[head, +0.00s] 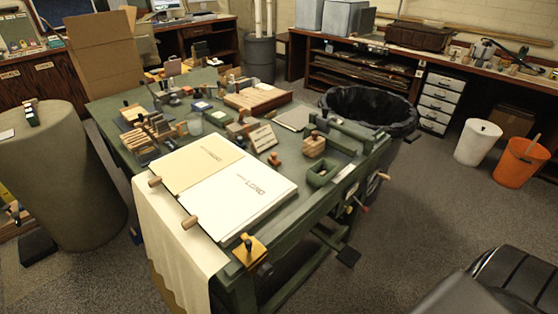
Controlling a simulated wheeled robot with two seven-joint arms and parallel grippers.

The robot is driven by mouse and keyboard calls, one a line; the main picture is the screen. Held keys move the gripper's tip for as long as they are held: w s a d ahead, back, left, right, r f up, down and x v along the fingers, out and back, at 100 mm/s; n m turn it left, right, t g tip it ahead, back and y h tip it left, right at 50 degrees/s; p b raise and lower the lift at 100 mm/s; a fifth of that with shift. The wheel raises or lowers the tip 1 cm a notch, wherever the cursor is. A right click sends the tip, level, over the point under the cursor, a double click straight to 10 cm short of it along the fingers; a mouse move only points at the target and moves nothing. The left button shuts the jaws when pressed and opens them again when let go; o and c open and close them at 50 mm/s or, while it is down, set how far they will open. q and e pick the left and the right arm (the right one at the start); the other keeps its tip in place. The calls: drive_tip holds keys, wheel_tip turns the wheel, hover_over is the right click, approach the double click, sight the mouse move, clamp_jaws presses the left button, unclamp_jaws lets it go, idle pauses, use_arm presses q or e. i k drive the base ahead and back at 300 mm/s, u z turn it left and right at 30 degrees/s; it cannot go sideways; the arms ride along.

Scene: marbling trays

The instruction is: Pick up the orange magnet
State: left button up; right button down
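I cannot clearly make out an orange magnet on the green workbench (283,200). A small red-brown piece (274,159) lies near the bench's middle, right of the open papers. An orange-yellow block (256,257) with a dark knob sits at the bench's near corner. Both are too small to identify for certain. Neither of my grippers is in the head view, so nothing shows of what they hold.
A large open book or folder (240,203) covers the bench's near left. Tools and wooden blocks crowd its far half. A black-lined bin (368,106) stands behind it. A white bucket (478,145) and an orange bucket (519,163) stand at right, with clear floor before them.

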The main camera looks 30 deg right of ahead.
sight(273, 159)
drive_tip(key=z, duration=2.7)
drive_tip(key=i, duration=3.45)
drive_tip(key=u, duration=3.5)
